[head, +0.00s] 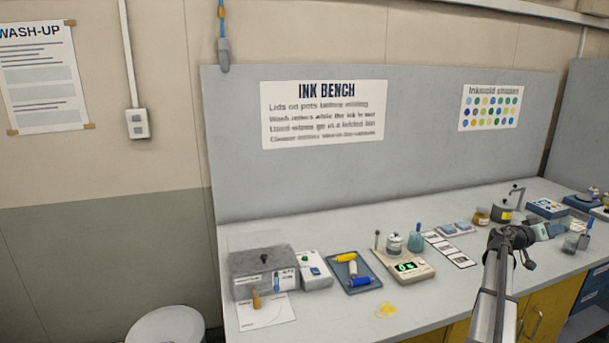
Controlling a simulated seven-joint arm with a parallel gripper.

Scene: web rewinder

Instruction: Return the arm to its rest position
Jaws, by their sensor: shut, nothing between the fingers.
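My arm rises from the bottom edge at the right in the head view, in front of the ink bench (340,240). It bends at a dark joint above the bench front. My gripper (556,230) is at the far end, pointing right, small and partly hidden by my own arm. It is shut and holds nothing that I can see. It appears over the right part of the bench top, near a clear glass jar. Its height above the bench is hard to tell.
A pot (502,212) and a blue device (547,208) stand behind my arm. A scale (404,265), a blue tray (352,279) and a grey box (263,272) stand further left. Yellow stain (386,310) marks the bench front. A white bin (168,326) is on the floor.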

